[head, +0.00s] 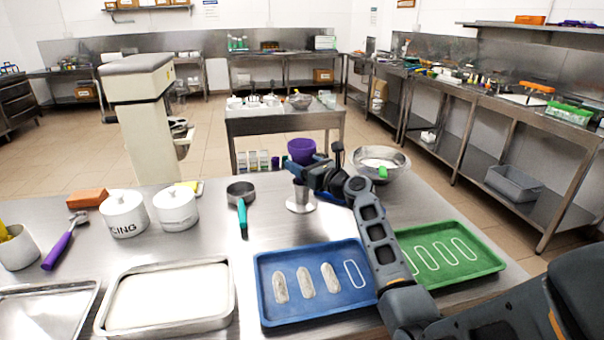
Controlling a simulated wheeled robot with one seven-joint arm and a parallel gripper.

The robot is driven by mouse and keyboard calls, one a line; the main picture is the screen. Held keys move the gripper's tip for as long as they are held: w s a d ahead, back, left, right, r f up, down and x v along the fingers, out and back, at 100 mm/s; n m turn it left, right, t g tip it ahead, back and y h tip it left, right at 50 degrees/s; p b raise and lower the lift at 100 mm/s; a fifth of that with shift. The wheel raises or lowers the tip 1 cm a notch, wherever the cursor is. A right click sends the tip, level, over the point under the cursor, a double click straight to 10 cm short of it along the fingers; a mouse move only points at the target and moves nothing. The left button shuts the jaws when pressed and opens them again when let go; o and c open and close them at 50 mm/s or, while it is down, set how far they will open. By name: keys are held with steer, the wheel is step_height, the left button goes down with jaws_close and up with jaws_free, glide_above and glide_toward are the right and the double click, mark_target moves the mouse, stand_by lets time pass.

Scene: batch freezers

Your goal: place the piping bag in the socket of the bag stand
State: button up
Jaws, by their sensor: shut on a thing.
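The piping bag shows as a flared purple top (302,150) just above and behind my gripper (312,173). My gripper is shut on the bag, and its dark jaws hide the bag's lower part. The bag stand (300,206) is a small metal stand with a round base on the steel table, directly below the jaws in the picture. The bag looks roughly upright over the stand. I cannot tell whether its tip is inside the socket or above it.
A blue tray (265,298) with piped strips and a green tray (484,260) with white outlines lie in front. A metal bowl (396,170) stands right of the stand. A teal-handled pan (241,190) and white jars (124,218) are left.

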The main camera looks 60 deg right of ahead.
steer(key=shift+f, duration=1.4)
steer(key=shift+a+f, duration=0.1)
steer(key=shift+f, duration=0.15)
steer(key=o, duration=1)
steer(key=shift+o, duration=0.2)
steer(key=shift+r, duration=0.2)
steer(key=shift+s, duration=0.25)
steer(key=v, duration=1.1)
steer(key=shift+s+b, duration=0.25)
steer(key=shift+b, duration=0.2)
